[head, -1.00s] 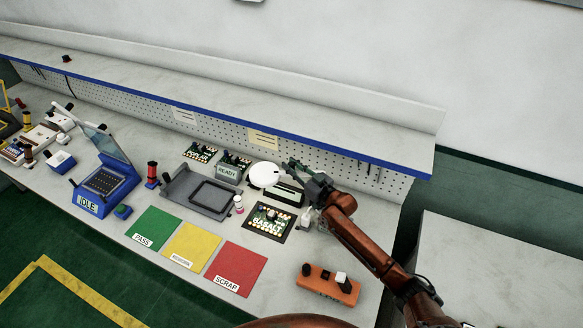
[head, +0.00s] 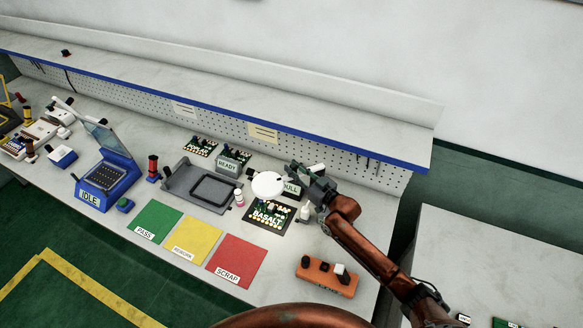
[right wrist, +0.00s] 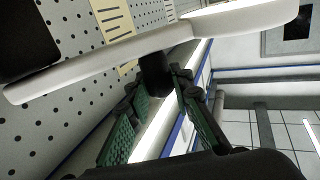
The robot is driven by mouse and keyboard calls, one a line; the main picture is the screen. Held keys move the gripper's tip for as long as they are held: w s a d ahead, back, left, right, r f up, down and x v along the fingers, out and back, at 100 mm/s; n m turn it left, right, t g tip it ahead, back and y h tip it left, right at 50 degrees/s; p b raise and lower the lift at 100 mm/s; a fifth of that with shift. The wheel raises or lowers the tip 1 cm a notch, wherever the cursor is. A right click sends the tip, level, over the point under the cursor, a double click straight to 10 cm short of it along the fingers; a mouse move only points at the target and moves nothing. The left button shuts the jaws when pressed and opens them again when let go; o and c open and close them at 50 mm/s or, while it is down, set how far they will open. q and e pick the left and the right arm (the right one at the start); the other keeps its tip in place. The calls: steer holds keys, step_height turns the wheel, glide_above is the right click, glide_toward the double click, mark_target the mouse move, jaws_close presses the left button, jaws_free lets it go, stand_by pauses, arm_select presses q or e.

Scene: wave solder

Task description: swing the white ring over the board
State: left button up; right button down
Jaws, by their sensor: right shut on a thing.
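The white ring (head: 267,185) is a flat round head on a white arm, raised over the bench. In the head view it sits just behind the board (head: 268,217), a dark board marked BASALT lying flat on the bench, and hides little of it. My right gripper (head: 292,180) is at the ring's right side. In the right wrist view, its green-padded fingers (right wrist: 158,92) are closed around a dark grip below the white arm, and the ring (right wrist: 240,20) shows at the top. My left gripper is out of view.
A grey tray (head: 177,190) and a small bottle (head: 239,197) stand left of the board. A white bottle (head: 305,212) stands at its right. Green, yellow and red (head: 237,262) mats and an orange block (head: 328,277) lie in front.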

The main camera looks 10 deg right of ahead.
steer(key=c, duration=1.7)
jaws_free()
steer(key=shift+s, duration=0.1)
steer(key=v, duration=1.2)
steer(key=shift+d, duration=0.1)
